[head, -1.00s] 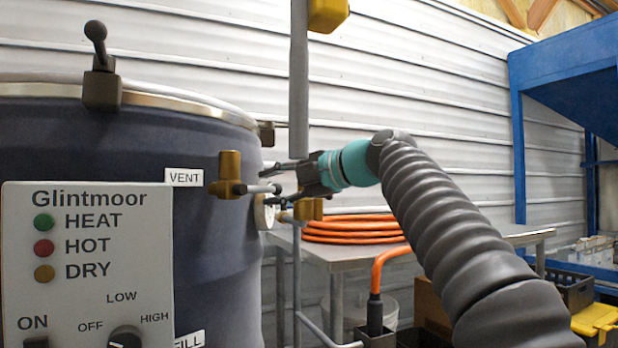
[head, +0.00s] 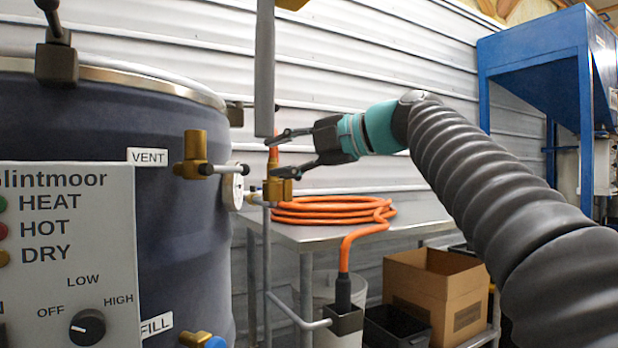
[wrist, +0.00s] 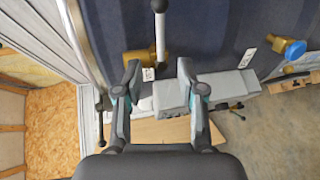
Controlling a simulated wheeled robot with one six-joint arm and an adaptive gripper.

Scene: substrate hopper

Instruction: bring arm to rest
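My gripper (head: 287,154) is open in the head view, its two dark fingers spread and pointing left. It is to the right of the dark blue drum (head: 75,125), apart from its wall. Its fingertips overlap the orange hose end and brass fitting (head: 278,190) in the picture; I cannot tell whether they touch. In the wrist view my gripper (wrist: 158,70) has nothing between its fingers. My ribbed grey arm stretches out from the lower right.
A metal table (head: 330,238) holds a coiled orange hose (head: 325,209). A grey vertical pipe (head: 264,70) stands close by the fingertips. The control box (head: 65,255) is front left. A cardboard box (head: 435,290) sits low at right, and a blue hopper (head: 545,55) stands behind.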

